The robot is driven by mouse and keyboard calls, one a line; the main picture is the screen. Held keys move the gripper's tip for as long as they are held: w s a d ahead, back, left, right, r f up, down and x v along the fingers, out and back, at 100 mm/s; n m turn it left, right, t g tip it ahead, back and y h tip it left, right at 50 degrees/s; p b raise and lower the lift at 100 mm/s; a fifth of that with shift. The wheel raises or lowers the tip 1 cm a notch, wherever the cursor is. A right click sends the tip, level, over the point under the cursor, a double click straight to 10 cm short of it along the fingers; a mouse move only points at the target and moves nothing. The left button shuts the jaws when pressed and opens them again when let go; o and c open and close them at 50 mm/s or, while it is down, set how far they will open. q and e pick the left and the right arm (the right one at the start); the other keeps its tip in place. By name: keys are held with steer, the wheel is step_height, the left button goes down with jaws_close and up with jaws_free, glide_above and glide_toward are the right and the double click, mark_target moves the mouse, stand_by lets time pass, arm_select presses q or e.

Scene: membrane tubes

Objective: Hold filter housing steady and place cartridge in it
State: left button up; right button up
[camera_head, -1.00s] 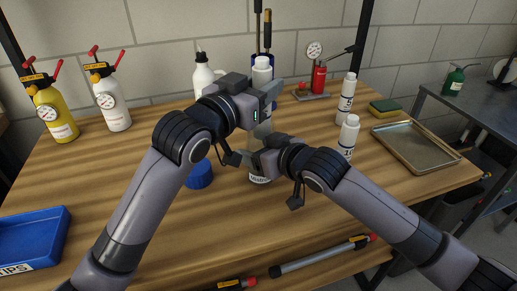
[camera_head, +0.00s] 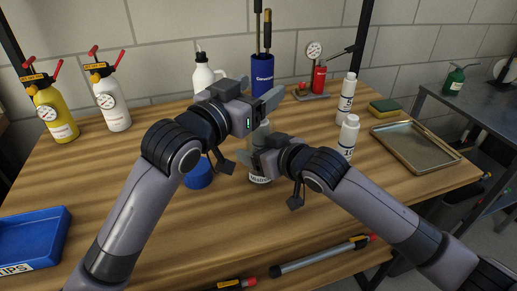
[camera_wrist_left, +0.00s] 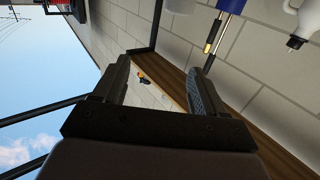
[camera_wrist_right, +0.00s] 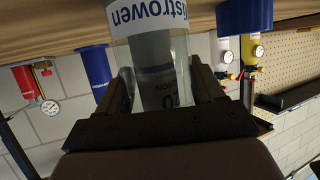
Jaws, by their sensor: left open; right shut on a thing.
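The clear filter housing stands on the bench with its white label (camera_head: 260,179) low on its side; in the right wrist view the label (camera_wrist_right: 150,14) is close up. My right gripper (camera_head: 258,158) is shut around the housing. Inside the housing a pale cylinder with dark lettering, the cartridge (camera_wrist_right: 156,88), shows through the clear wall. My left gripper (camera_head: 268,104) is open and empty just above the housing's top; its jaws (camera_wrist_left: 155,90) show nothing between them. The arms hide much of the housing in the head view. A blue cap (camera_head: 199,174) lies left of it.
A white bottle (camera_head: 203,76) and a blue tool holder (camera_head: 263,76) stand behind. White bottles (camera_head: 348,136) stand at right, near a metal tray (camera_head: 418,146). A blue bin (camera_head: 35,238) is at left. A grey tube (camera_head: 320,257) lies in front.

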arm_select(q)
steer(key=v, duration=1)
steer(key=shift+s+f, duration=0.1)
arm_select(e)
steer(key=o, duration=1.3)
steer(key=v, duration=1.2)
steer(key=shift+r, duration=0.15)
